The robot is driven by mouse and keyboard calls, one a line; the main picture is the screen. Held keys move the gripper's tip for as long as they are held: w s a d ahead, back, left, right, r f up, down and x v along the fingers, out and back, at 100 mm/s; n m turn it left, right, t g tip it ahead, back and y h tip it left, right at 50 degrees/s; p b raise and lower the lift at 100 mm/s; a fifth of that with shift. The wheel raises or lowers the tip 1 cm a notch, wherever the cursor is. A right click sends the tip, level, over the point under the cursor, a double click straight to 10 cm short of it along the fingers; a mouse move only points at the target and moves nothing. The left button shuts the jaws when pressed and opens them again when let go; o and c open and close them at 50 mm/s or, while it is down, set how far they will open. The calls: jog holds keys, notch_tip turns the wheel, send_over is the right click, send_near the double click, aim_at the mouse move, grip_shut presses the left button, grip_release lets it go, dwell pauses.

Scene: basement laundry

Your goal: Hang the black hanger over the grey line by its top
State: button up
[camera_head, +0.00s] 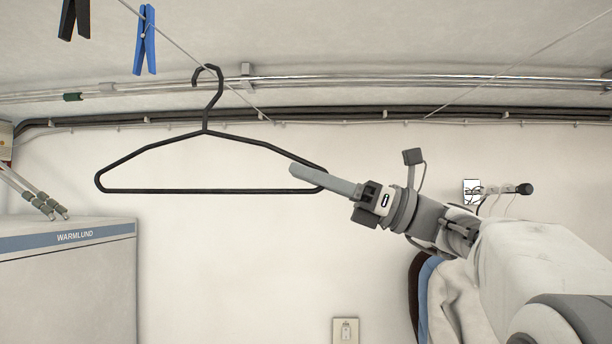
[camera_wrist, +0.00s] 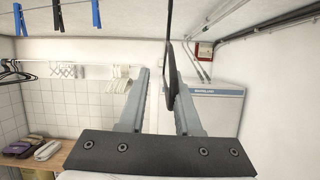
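The black hanger (camera_head: 205,131) is upright and level in the head view, its bar at the bottom. Its hook (camera_head: 209,72) is at the grey line (camera_head: 172,38), which runs diagonally and seems to pass under the hook's curve. My gripper (camera_head: 300,173) is at the hanger's right end, fingers pointing left across it. In the wrist view the hanger (camera_wrist: 169,50) shows nearly edge-on between my fingers (camera_wrist: 158,85), near the right one. The fingers stand apart with a clear gap beside the hanger. The hook is not visible in the wrist view.
A blue clothespin (camera_head: 146,42) and a black clothespin (camera_head: 74,17) hang up left. Pipes (camera_head: 340,83) run along the wall's top. A grey Warmlund appliance (camera_head: 65,270) stands lower left. The wrist view shows a rail with hangers (camera_wrist: 120,80) and a shoe bench (camera_wrist: 55,158). The wall below the hanger is clear.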

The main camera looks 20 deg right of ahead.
jog(key=b+v, duration=0.4)
jog(key=v, duration=1.3)
jog(key=shift+d+b, duration=0.25)
jog(key=shift+b, duration=0.05)
jog(key=shift+a+f, duration=0.1)
